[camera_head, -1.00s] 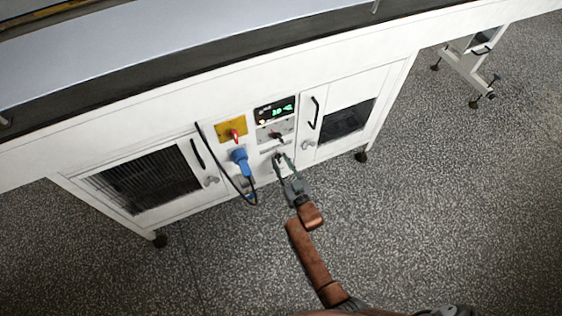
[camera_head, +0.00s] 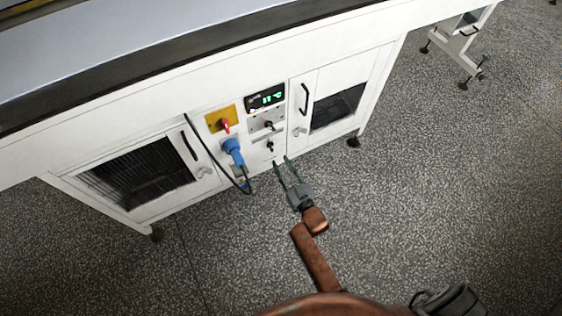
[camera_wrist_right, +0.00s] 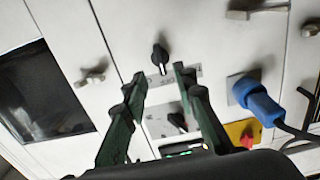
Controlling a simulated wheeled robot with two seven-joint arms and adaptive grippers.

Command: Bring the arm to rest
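My right gripper (camera_head: 281,162) is open and empty. Its two fingers point at the machine's control panel, a little below the lower black knob (camera_head: 270,147). In the right wrist view the gripper (camera_wrist_right: 158,75) has its fingers spread, with the lower black knob (camera_wrist_right: 160,56) showing beyond the gap, apart from the fingers. A second black knob (camera_head: 268,125) sits higher, under the green-lit display (camera_head: 265,97). My left gripper is not in view.
The white machine (camera_head: 345,52) has a red switch on a yellow plate (camera_head: 220,118). A blue plug (camera_head: 232,149) with a black cable (camera_head: 207,157) hangs left of the gripper. Door handles (camera_head: 304,98) stick out. The speckled floor (camera_head: 430,190) at right is open.

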